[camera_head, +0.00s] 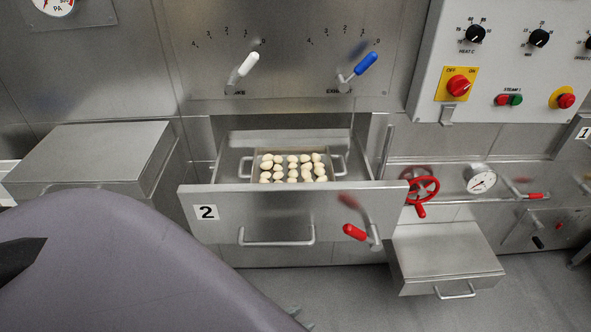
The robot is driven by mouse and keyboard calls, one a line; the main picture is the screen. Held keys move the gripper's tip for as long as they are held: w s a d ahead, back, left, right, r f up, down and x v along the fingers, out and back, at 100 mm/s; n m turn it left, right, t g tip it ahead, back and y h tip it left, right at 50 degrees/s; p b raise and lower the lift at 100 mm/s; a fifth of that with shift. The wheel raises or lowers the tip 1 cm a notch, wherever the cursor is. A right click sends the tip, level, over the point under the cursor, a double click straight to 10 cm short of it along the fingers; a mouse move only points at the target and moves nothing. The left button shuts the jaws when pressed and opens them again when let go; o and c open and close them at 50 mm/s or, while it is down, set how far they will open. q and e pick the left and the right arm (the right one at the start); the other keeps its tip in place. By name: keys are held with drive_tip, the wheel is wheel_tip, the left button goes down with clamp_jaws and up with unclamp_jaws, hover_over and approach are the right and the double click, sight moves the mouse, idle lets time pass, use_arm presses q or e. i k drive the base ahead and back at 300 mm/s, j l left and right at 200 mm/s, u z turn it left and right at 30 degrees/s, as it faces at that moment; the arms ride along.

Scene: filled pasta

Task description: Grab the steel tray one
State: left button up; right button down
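A steel tray (253,168) with a looped handle on its left and right sides sits inside the open drawer marked 2 (262,203). Several rows of pale filled pasta pieces (292,168) lie in the tray. The tray's lower front is hidden by the drawer front. My large grey-purple arm part fills the lower left, close to the camera. No fingers of my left gripper can be made out. My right gripper is not in view. Nothing is seen touching the tray.
A red-handled lever (354,231) stands at the drawer front's right side. A red valve wheel (421,186) is just right of the drawer. A steel box (90,152) stands at left, and a lower drawer (444,252) juts out at right. White (248,64) and blue (366,63) levers are above.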

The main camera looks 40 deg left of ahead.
sight(292, 169)
drive_tip(key=k+j+z, duration=0.15)
drive_tip(key=j, duration=0.2)
drive_tip(key=k+j+z, duration=0.15)
drive_tip(key=j, duration=0.2)
drive_tip(key=k+j, duration=0.2)
drive_tip(key=j, duration=0.15)
drive_tip(key=k+j, duration=0.2)
drive_tip(key=j, duration=0.15)
